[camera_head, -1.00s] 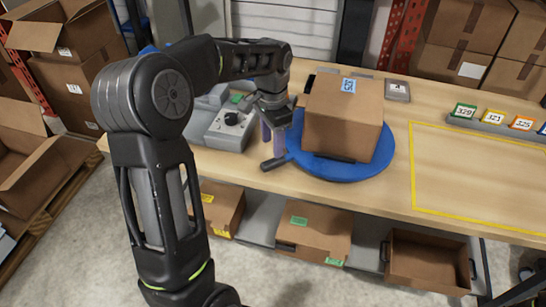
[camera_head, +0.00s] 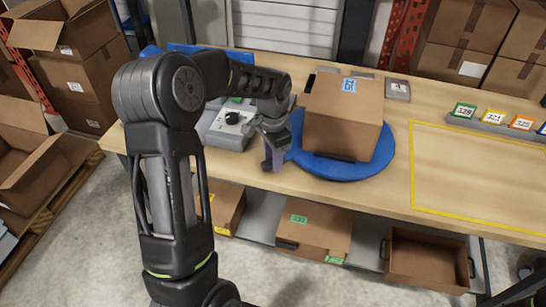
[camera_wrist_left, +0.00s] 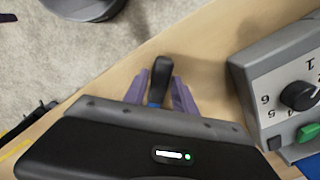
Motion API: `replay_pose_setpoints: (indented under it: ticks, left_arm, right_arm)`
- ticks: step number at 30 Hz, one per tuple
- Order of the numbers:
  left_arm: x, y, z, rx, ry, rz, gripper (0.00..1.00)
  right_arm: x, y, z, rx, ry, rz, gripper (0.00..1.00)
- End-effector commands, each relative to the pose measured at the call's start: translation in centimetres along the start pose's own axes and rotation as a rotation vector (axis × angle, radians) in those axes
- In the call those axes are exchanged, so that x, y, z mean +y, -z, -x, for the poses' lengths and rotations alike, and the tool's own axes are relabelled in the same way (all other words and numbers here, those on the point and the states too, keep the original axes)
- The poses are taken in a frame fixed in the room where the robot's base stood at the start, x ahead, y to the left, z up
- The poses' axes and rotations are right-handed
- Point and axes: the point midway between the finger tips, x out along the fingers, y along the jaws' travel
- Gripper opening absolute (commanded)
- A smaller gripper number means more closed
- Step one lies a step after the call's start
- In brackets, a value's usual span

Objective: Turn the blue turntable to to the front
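The blue turntable (camera_head: 385,157) is a round disc on the wooden table, with a cardboard box (camera_head: 341,122) standing on it. Its handle, with a dark grip (camera_head: 267,166), sticks out at the disc's left front. My left gripper (camera_head: 274,153) is low at this handle. In the left wrist view the dark grip (camera_wrist_left: 160,77) and a bit of blue lie between my two purple fingers (camera_wrist_left: 162,92). I cannot tell whether the fingers press on it. The gripper hides part of the handle in the head view. My right gripper is not in view.
A grey control box with a dial (camera_head: 231,125) stands close left of the turntable; it also shows in the left wrist view (camera_wrist_left: 270,85). A yellow-outlined area (camera_head: 475,170) to the right is bare. Cardboard bins (camera_head: 311,225) sit on a shelf below the table.

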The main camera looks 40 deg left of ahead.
Motion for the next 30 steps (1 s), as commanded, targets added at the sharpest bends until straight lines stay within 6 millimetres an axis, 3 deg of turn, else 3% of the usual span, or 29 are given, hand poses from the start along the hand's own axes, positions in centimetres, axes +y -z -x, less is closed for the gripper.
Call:
replay_pose_setpoints:
  ticks: [11,30]
  left_arm:
    - [-0.01,0.01,0.04,0.0,0.0,0.0,0.01]
    - [-0.02,0.02,0.06,0.001,0.001,0.0,0.0]
  right_arm:
    - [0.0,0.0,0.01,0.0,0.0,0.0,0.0]
    - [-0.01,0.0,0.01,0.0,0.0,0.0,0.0]
